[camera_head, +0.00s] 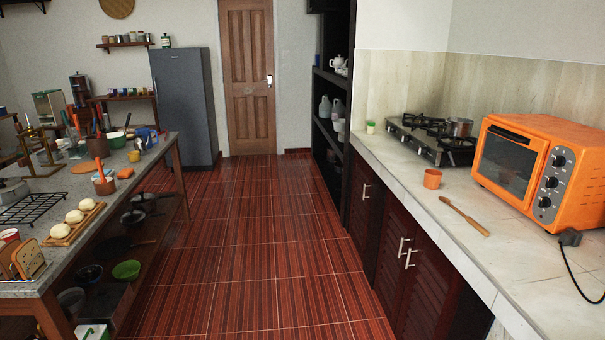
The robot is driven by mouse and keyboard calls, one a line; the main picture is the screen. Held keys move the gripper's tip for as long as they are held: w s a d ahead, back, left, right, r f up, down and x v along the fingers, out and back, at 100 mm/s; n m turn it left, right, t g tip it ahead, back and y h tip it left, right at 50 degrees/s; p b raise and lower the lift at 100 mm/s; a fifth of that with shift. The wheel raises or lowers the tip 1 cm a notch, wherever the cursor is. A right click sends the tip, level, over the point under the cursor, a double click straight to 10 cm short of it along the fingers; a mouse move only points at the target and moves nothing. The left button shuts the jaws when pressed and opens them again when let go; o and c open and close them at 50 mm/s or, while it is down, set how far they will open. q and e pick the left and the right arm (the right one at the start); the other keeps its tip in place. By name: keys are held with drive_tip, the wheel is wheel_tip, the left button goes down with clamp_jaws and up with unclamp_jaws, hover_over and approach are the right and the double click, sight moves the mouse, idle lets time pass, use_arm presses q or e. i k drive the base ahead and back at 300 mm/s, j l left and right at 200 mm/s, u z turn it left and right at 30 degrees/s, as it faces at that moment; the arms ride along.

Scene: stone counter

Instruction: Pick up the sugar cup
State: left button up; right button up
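No cup in view bears a readable sugar label, so I cannot tell which one is the sugar cup. A small orange cup (432,179) stands upright on the right stone counter (415,208), in front of the stove and left of the orange oven. A small pale container with a green top (370,127) stands at the far end of the same counter. Several small cups and jars also stand on the left table, including a white cup with a red top (9,236) at its near left. Neither of my grippers is in view.
A wooden spoon (464,216) lies near the counter's front edge. The tiled floor between counter and left table is clear.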

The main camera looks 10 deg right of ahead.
sight(432, 178)
drive_tip(key=i+j+z, duration=0.1)
drive_tip(key=i+z, duration=0.35)
drive_tip(key=i+j+z, duration=0.15)
drive_tip(key=z, duration=0.35)
drive_tip(key=i+j+z, duration=0.55)
drive_tip(key=j+z, duration=0.35)
drive_tip(key=i+l, duration=0.05)
drive_tip(key=l, duration=0.05)
